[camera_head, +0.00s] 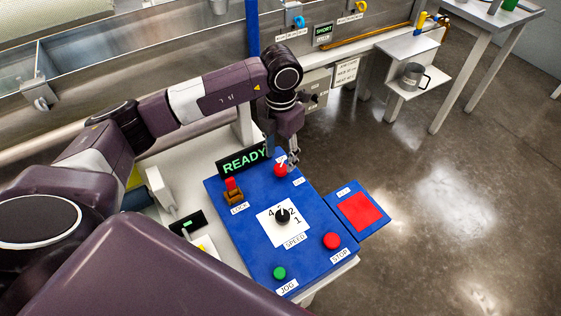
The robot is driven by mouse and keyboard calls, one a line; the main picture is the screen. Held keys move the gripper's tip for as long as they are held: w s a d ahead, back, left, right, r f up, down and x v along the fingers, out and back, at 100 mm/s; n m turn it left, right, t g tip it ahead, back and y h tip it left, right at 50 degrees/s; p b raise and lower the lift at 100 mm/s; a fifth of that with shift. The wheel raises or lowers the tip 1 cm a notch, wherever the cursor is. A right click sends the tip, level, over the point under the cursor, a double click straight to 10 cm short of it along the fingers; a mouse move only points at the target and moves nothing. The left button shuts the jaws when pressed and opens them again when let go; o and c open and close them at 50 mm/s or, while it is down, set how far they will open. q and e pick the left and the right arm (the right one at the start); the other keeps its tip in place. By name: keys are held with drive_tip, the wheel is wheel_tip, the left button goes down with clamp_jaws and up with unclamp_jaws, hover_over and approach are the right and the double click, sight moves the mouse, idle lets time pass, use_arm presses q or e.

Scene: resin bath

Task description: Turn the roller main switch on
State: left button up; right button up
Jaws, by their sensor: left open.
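The blue control panel (237,235) lies below my left arm. A red round knob (279,171) with a white mark sits at its far edge; its small label is unreadable, so I cannot confirm that it is the main switch. The lit sign (244,161) behind the panel reads READY in green. My right gripper is not in view.
The panel also carries a red-capped lock switch (232,190), a black speed dial (283,216), a green jog button (279,273) and a red stop button (331,241). A red square pad (360,212) sits at right. A metal bath (140,45) runs behind.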

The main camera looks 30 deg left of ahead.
sight(281, 167)
use_arm(q)
wheel_tip(281, 167, up, 8)
idle(0.7)
